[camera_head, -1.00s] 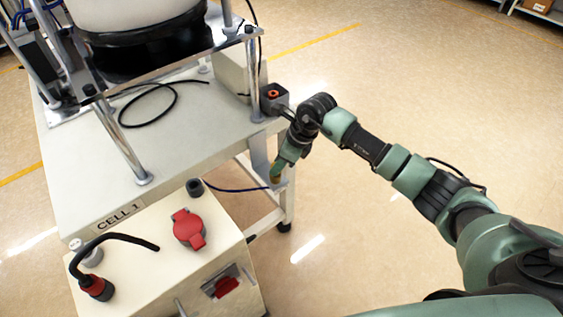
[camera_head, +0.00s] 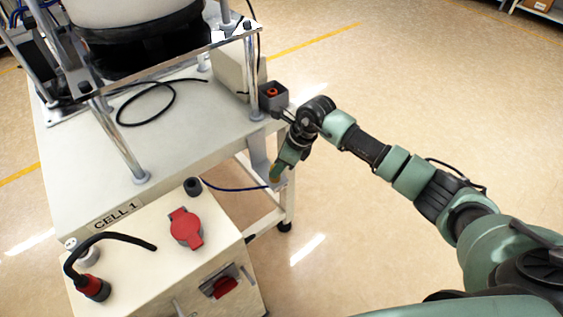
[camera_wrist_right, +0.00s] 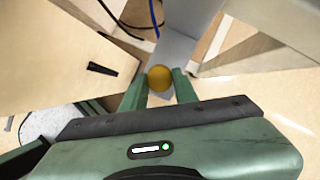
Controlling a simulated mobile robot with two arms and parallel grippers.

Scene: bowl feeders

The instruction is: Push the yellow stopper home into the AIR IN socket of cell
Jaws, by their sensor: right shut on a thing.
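My right gripper (camera_head: 276,176) points down beside the front right corner of the CELL 1 table (camera_head: 110,218). Its fingers (camera_wrist_right: 159,84) are shut on the yellow stopper (camera_wrist_right: 159,77), whose rounded end shows between them in the right wrist view. In the head view the stopper is only a small yellowish patch at the fingertips. A grey bracket (camera_wrist_right: 188,42) lies just beyond the stopper and also shows under the table edge (camera_head: 258,155). I cannot make out the AIR IN socket or its label, nor whether the stopper touches it. My left gripper is not in view.
A blue line (camera_head: 235,189) runs towards the gripper from near a black fitting (camera_head: 193,186) on the cream cabinet (camera_head: 140,255). That cabinet carries a red socket cover (camera_head: 186,229). A table leg (camera_head: 288,205) stands close by. Open floor (camera_head: 400,90) lies to the right.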

